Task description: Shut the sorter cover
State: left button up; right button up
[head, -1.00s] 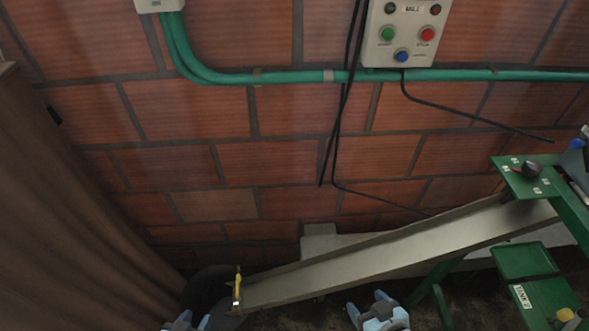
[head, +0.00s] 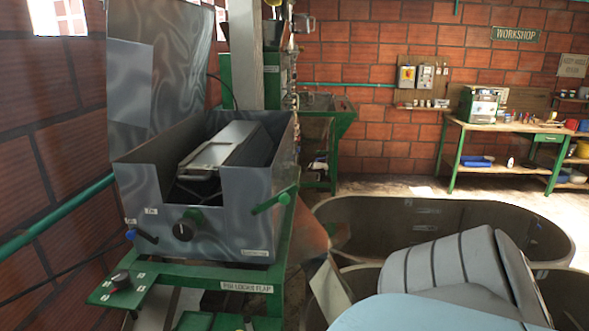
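A grey metal machine box (head: 235,215), which looks like the sorter, stands at the left on a green frame (head: 180,272). A tall sheet-metal panel (head: 135,95), apparently its cover, stands raised at the box's back left, so the top is open. A lighter metal piece (head: 222,147) lies inside the box. The front has a black knob (head: 182,232), a blue-tipped lever (head: 143,236) and a green handle (head: 272,202). Neither gripper shows; only a grey and pale blue part of my arm fills the lower right.
Large round-ended tanks (head: 440,212) stand to the right of the machine. A green-framed workbench (head: 500,127) is against the far brick wall. A green pipe (head: 60,215) runs along the left wall. Open floor lies between tanks and bench.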

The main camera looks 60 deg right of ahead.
aim_at(157, 52)
jog(key=z, duration=1.6)
